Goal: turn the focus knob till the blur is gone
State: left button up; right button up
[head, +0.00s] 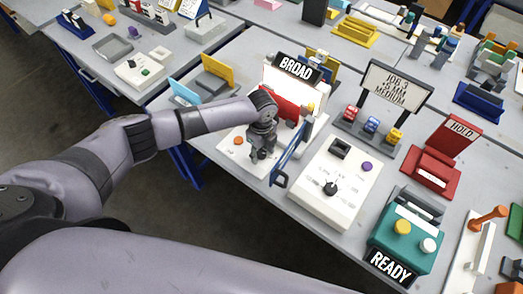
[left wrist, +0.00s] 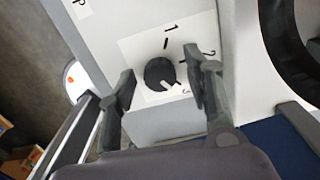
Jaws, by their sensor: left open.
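My left gripper (head: 262,154) is open, pointing down over the pale plotter unit in the head view. In the left wrist view, its two fingers (left wrist: 161,77) stand apart on either side of a round black knob (left wrist: 158,72). The knob has a white pointer mark at its lower right, towards the "3" of a printed scale with 1, 2 and 3. The fingers do not appear to grip it; contact is unclear. The gripper hides this knob in the head view. A bright panel (head: 283,97) stands behind under a "BROAD" sign (head: 295,68). I see no clear blur.
A blue bar (head: 289,156) stands close to the gripper's right. A white box (head: 345,207) with another black knob (head: 330,188) is further right. An orange button (head: 239,140) lies left of the gripper. A teal "READY" unit (head: 418,246) is at front right.

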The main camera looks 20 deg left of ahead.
aim_at(262, 153)
pick_arm(q)
notch_tip(262, 153, up, 12)
dwell(0.5)
dwell(0.4)
